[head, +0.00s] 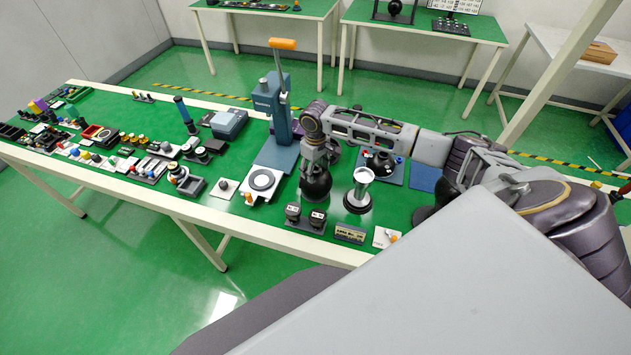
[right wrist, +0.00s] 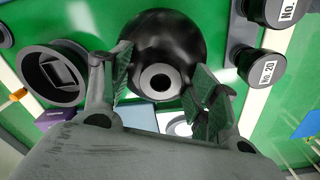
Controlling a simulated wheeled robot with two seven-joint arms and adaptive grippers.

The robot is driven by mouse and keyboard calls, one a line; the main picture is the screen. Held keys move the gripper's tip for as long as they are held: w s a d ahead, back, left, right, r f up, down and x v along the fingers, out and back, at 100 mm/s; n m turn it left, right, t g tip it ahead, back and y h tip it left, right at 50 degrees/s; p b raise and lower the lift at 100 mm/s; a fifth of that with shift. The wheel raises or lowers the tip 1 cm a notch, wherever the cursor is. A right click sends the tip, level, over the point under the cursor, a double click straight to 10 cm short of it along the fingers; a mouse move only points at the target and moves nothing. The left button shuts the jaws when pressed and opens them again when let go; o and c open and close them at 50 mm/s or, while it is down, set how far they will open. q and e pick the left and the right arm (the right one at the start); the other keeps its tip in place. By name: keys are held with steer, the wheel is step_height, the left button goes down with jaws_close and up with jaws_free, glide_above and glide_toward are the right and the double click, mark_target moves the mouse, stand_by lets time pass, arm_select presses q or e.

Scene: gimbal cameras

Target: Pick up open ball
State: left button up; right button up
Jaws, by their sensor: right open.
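The open ball is a glossy black ball (head: 316,186) near the front edge of the green-topped table. In the right wrist view the ball (right wrist: 190,38) shows a round opening with a pale ring, facing the camera. My right gripper (head: 314,160) is right above the ball in the head view. In the right wrist view my right gripper (right wrist: 158,65) is open, with one finger on each side of the ball's opening. Whether the fingers touch the ball is unclear. My left gripper is not in view.
A silver stand on a black base (head: 361,184) is close to the right of the ball. Two dark labelled weights (head: 304,217) sit just in front. A blue press (head: 275,115) stands behind left. A dark round cup (right wrist: 54,73) shows in the right wrist view.

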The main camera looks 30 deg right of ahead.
steer(key=shift+s+f, duration=0.45)
steer(key=shift+f, duration=0.1)
jaws_close()
steer(key=shift+s+a, duration=0.1)
steer(key=shift+r, duration=0.15)
steer(key=shift+w+r, duration=0.35)
steer(key=shift+r, duration=0.3)
step_height(320, 180, up, 9)
steer(key=b, duration=0.1)
steer(key=shift+w+f, duration=0.15)
steer(key=shift+w, duration=0.05)
